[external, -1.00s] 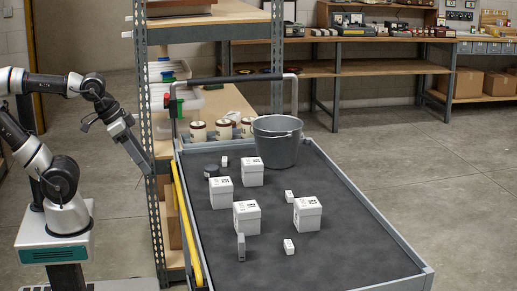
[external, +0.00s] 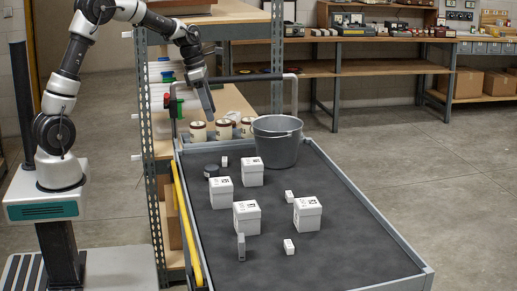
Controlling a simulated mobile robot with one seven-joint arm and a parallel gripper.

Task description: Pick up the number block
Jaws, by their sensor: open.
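Several white cube-shaped boxes with dark printed numbers stand on the dark cart bed: one at the back (external: 252,173), one at left (external: 220,194), one at front middle (external: 247,218) and one at right (external: 307,215). Small white blocks with dark marks lie among them, at the back (external: 224,161), at right (external: 289,196) and at the front (external: 289,247). I cannot tell which is the number block. My gripper (external: 208,108) is open and points down near the cart's back left corner, above and apart from the blocks. Its fingers are hard to make out.
A grey bucket (external: 277,142) stands at the cart's back. A dark round item (external: 211,171) and a grey upright piece (external: 241,247) are on the bed. The cart (external: 375,212) has raised rims. A metal shelf post (external: 147,120) stands close to my arm.

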